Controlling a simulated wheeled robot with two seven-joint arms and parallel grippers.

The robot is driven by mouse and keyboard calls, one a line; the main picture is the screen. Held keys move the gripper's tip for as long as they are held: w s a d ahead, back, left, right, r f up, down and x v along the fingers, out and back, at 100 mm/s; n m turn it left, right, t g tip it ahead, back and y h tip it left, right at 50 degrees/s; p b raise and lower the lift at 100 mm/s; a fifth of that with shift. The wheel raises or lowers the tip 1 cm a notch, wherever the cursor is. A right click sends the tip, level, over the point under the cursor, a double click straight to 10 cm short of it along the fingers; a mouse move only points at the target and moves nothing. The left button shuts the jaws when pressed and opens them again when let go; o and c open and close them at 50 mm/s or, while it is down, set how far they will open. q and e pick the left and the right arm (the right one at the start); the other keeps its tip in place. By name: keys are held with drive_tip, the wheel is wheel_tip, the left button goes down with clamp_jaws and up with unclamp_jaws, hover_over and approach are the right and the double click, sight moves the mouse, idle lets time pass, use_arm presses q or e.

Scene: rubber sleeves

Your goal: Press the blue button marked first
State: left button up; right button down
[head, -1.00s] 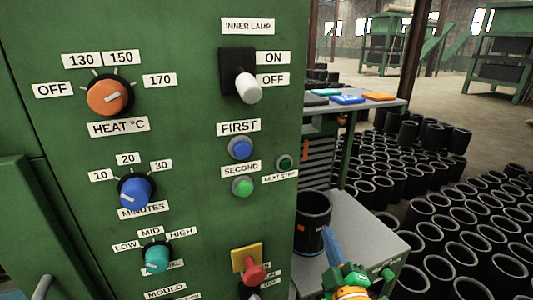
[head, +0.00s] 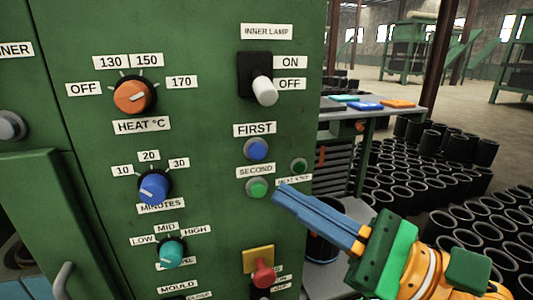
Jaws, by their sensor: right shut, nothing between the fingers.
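The blue button (head: 256,149) sits on the green control panel (head: 205,120), under the label FIRST (head: 254,129). The green button (head: 257,188) marked SECOND is just below it. My right gripper (head: 282,193) comes in from the lower right with its blue fingers together and empty. Its tips are below and to the right of the blue button, close to the green button in the picture. I cannot tell how far the tips are from the panel. My left gripper is not in view.
A lamp switch (head: 264,90) is above. A small dark green button (head: 299,166) is right of the SECOND button. A red knob (head: 263,273) on a yellow plate is below. Black sleeves (head: 470,190) cover the floor at right, and a bench (head: 425,103) stands behind.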

sight(257, 151)
drive_tip(key=shift+w+a, duration=0.1)
drive_tip(key=shift+w, duration=0.05)
drive_tip(key=shift+w+a+b, duration=0.15)
drive_tip(key=shift+w+a, duration=0.3)
drive_tip(key=shift+w, duration=0.9)
drive_tip(key=shift+w+a+b, duration=0.15)
drive_tip(key=shift+w+a, duration=0.3)
drive_tip(key=shift+w, duration=0.95)
drive_tip(key=shift+w+a+b, duration=0.15)
drive_tip(key=shift+w+a, duration=0.3)
drive_tip(key=shift+w, duration=0.9)
drive_tip(key=shift+w+a, duration=0.15)
drive_tip(key=shift+w, duration=0.3)
drive_tip(key=shift+w+a+b, duration=0.1)
drive_tip(key=shift+w+b, duration=0.2)
drive_tip(key=shift+s, duration=0.15)
drive_tip(key=shift+s+d, duration=0.25)
drive_tip(key=shift+s, duration=0.35)
